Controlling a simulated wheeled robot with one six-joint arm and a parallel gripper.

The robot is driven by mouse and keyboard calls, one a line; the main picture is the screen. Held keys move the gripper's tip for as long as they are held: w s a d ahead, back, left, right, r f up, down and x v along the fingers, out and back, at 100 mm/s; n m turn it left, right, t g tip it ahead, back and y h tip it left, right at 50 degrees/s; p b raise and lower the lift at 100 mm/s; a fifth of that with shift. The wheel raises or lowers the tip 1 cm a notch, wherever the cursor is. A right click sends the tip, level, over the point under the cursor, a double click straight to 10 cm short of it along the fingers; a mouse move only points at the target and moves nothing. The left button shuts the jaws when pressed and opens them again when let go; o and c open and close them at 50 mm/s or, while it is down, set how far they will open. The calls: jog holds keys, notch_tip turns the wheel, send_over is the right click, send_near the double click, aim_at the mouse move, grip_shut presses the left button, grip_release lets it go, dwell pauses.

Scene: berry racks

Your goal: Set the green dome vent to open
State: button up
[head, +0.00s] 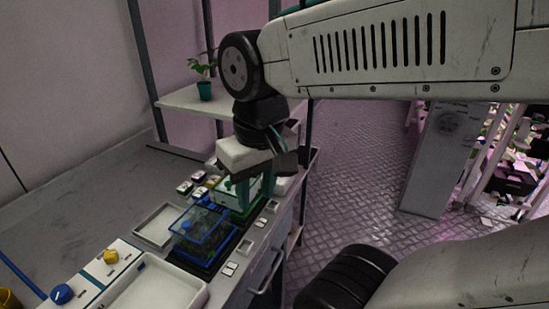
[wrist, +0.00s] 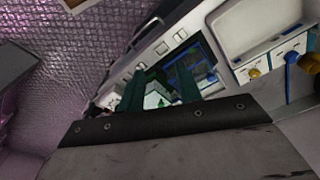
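The green-rimmed dome (head: 234,199) stands on the bench behind the blue dome, with my arm's end over it and hiding much of it. A small green knob-like part (head: 228,184) shows on its left side; I cannot tell the vent's setting. My gripper (head: 255,184) points down at the green dome, its two teal fingers apart. In the wrist view, the fingers of my gripper (wrist: 160,92) are spread, with part of the green dome (wrist: 153,100) between and beyond them. I cannot tell whether they touch it.
A clear blue dome (head: 200,228) stands in front of the green one. White trays (head: 160,224), a panel with a blue knob (head: 62,293) and a yellow knob (head: 110,257), and small labelled blocks share the bench. A shelf (head: 185,101) with a potted plant (head: 204,88) stands behind.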

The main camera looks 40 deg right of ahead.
jog(key=w+d+m, duration=0.4)
jog(key=w, duration=0.2)
jog(key=w+d+f+m, duration=0.1)
jog(key=w+d+m, duration=0.3)
jog(key=w+d, duration=0.1)
jog(key=w+d+f+m+g, duration=0.1)
jog(key=w+d+m, duration=0.3)
jog(key=w+d, duration=0.1)
jog(key=shift+w+f, duration=0.1)
jog(key=shift+w, duration=0.75)
jog(key=shift+w+d+f+m, duration=0.1)
jog(key=shift+d+f+m, duration=0.05)
jog(key=shift+f+m, duration=0.2)
notch_tip(320, 180, down, 7)
jog(key=shift+f, duration=0.1)
grip_shut()
jog(key=shift+w, duration=0.1)
